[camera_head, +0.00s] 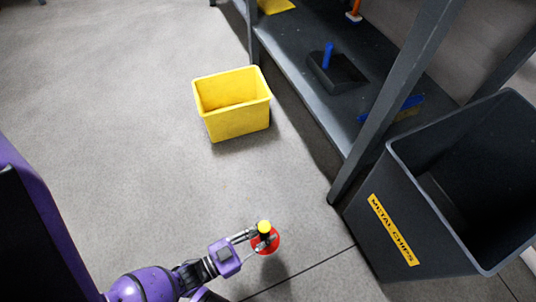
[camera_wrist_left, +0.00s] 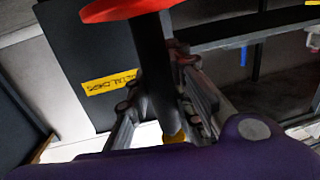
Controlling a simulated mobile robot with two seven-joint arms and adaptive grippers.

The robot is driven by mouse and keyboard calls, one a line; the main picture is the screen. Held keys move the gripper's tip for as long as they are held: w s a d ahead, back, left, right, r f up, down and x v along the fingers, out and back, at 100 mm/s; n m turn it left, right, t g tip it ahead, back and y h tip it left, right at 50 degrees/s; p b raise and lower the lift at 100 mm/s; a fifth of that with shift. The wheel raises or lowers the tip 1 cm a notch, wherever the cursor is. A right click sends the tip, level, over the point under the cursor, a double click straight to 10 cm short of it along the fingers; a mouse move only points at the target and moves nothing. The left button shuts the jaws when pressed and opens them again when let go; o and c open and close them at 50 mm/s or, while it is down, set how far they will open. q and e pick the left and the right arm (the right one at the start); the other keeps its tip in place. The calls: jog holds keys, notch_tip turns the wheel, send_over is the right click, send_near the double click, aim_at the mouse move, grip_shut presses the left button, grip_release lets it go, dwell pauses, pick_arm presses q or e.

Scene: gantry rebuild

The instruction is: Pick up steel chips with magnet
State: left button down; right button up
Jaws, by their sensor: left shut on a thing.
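The magnet (camera_head: 270,246) has a red disc, a black handle and a yellow end. My left gripper (camera_head: 260,239) is shut on its handle and holds it over the concrete floor, with the yellow end up and the disc below. In the left wrist view the black handle (camera_wrist_left: 153,70) stands between the fingers of the gripper (camera_wrist_left: 158,92), with the red disc at the top edge. A grey bin labelled METAL CHIPS (camera_head: 368,232) stands at the right. No steel chips can be made out in either view. My right gripper is out of view.
A yellow open box (camera_head: 240,122) stands on the floor, and its visible inside looks empty. A dark shelf unit (camera_head: 310,92) holds a black dustpan (camera_head: 338,76) with a blue handle and a blue brush (camera_head: 405,106). Open floor lies between the magnet and the yellow box.

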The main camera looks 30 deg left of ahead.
pick_arm(q)
jog(key=shift+f+b, duration=0.9)
jog(key=shift+f, duration=0.05)
jog(key=shift+f+b, duration=0.35)
notch_tip(320, 180, down, 3)
jog(key=b, duration=0.3)
jog(key=shift+f+b, duration=0.2)
jog(key=shift+b, duration=0.2)
jog(key=shift+f+b, duration=0.55)
jog(key=shift+b, duration=0.2)
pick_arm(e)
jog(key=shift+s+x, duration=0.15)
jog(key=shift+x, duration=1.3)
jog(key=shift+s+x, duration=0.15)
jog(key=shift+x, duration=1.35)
pick_arm(q)
jog(key=shift+r, duration=0.1)
jog(key=shift+r+p, duration=0.75)
jog(key=shift+p, duration=0.45)
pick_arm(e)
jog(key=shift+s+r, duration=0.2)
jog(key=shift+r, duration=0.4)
